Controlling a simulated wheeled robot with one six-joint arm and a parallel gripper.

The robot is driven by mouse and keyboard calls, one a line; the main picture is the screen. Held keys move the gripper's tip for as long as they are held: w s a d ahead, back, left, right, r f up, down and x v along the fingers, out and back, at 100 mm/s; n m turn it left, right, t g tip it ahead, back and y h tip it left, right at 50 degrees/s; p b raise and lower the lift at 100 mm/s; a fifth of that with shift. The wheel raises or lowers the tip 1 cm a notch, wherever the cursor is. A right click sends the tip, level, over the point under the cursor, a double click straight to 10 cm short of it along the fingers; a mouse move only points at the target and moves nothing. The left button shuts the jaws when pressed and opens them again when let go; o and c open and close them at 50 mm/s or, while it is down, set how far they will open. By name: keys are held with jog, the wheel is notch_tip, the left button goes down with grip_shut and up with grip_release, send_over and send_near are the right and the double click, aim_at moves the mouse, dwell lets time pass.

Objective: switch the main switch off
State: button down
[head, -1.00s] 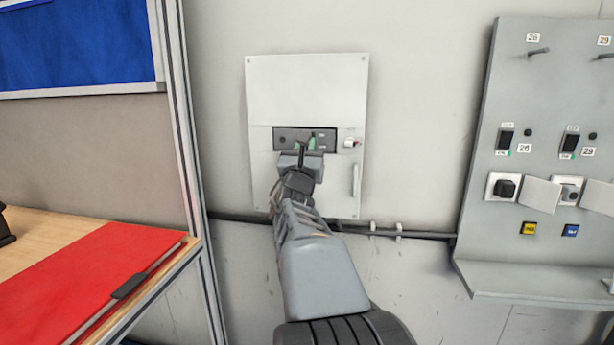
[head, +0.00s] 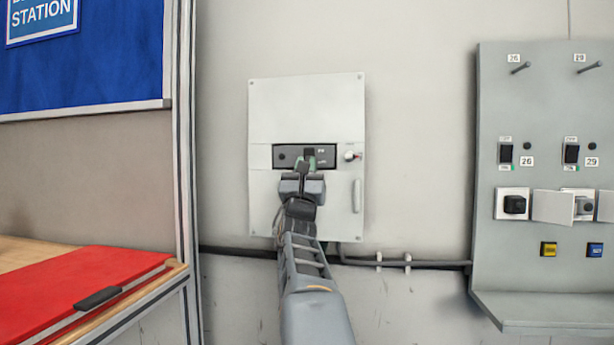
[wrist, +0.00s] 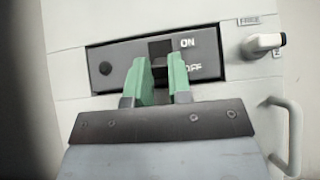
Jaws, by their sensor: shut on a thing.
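The main switch (wrist: 160,48) is a black lever in a dark panel marked ON above and OFF below, seen in the wrist view. The dark panel (head: 327,157) sits on a light grey wall cabinet (head: 305,108) in the head view. My gripper (wrist: 158,66) is shut on the switch lever, with one green-padded finger on each side of it. In the head view, my gripper (head: 309,160) covers the lower middle of the panel. The fingers hide part of the lever, so its exact position is hard to tell.
A grey switchboard (head: 545,120) is on the wall at the right. A red board (head: 60,285) lies on the bench at the left. A dark pipe runs below the cabinet.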

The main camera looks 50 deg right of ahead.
dwell(0.3)
jog(key=c, duration=1)
grip_release()
jog(key=shift+c, duration=0.2)
jog(key=v, duration=1.3)
jog(key=shift+a+f+b, duration=0.25)
jog(key=shift+b, duration=0.2)
